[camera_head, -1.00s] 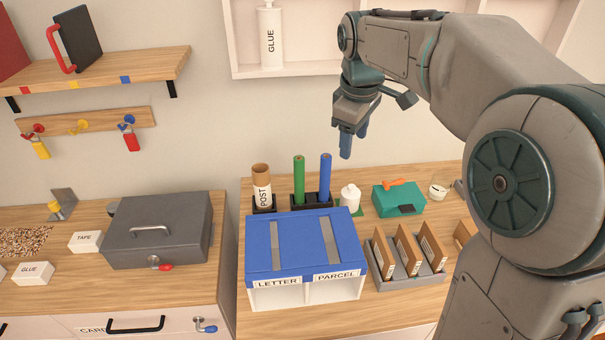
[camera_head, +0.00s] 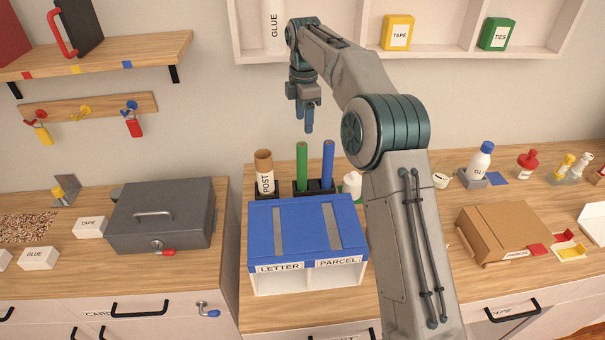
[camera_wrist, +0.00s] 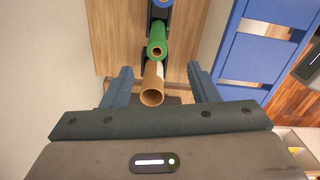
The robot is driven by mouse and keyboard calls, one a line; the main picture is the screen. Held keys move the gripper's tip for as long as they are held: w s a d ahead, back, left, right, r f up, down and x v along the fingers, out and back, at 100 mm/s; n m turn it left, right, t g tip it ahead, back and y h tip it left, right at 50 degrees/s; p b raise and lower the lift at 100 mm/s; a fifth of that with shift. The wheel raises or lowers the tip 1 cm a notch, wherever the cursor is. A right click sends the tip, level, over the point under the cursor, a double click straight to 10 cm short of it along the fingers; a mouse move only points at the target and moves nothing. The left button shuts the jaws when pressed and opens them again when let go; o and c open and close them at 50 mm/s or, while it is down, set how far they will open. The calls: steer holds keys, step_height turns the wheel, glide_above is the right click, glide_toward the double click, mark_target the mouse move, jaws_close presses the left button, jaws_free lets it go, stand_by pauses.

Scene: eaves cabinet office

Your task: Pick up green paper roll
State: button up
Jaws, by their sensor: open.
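The green paper roll (camera_head: 302,167) stands upright in a dark holder (camera_head: 314,188) behind the blue-topped letter and parcel box. In the wrist view the green roll (camera_wrist: 157,46) shows its open end, between the blue roll and the brown tube. My gripper (camera_head: 305,116) is open, pointing down in the air above the rolls. In the wrist view my gripper's fingers (camera_wrist: 161,88) stand apart, with the brown tube's end (camera_wrist: 152,96) between them and the green roll just beyond. The fingers appear to hold nothing.
A blue roll (camera_head: 327,165) stands right of the green one. A brown POST tube (camera_head: 264,172) stands to its left. The blue-topped box (camera_head: 263,231) is in front, and a white bottle (camera_head: 352,184) is at the right. Wall shelving (camera_head: 350,30) hangs above.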

mark_target(302, 144)
step_height(302, 144, down, 7)
steer(key=shift+r, duration=0.2)
steer(key=shift+w+a+f+p, duration=0.15)
steer(key=shift+f+p, duration=0.4)
steer(key=shift+f, duration=0.8)
steer(key=shift+w+a+f+p, duration=0.1)
steer(key=shift+f+p, duration=0.45)
steer(key=shift+f, duration=0.8)
jaws_close()
